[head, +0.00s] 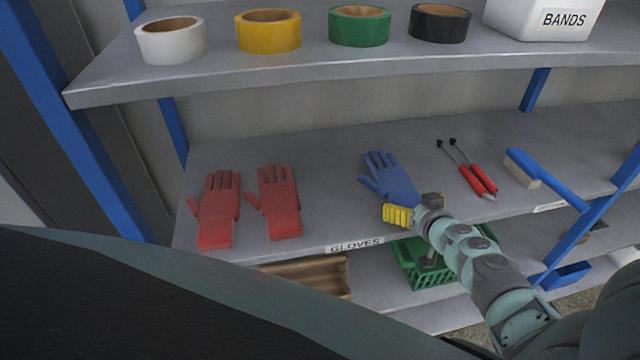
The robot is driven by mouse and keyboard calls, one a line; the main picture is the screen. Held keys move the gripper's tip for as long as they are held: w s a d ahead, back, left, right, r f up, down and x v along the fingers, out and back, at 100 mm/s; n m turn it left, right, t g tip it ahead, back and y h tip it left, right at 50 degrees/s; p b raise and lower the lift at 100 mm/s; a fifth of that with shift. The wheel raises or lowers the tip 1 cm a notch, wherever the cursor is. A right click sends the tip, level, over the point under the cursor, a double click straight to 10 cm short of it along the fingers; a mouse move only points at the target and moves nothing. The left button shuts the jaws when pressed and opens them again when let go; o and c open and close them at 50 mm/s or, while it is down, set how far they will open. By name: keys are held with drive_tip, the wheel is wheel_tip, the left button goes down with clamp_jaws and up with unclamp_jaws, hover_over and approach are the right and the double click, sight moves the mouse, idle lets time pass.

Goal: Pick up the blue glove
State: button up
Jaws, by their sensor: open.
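The blue glove (392,177) lies flat on the middle shelf, with its fingers toward the back and its cuff toward the front edge. My gripper (399,214), with yellow finger pads, is open at the shelf's front edge, just in front of the cuff. It overlaps the lower end of the glove in the head view. I cannot tell whether it touches the glove. Nothing shows between its fingers.
Two red gloves (279,202) lie to the left, and red-handled tools (470,172) and a blue brush (548,181) to the right. An upper shelf (300,75) with tape rolls hangs above. A green crate (410,262) sits below.

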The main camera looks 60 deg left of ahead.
drive_tip(key=shift+s, duration=0.1)
drive_tip(key=c, duration=1.1)
drive_tip(key=shift+o, duration=0.2)
drive_tip(key=shift+r, duration=0.1)
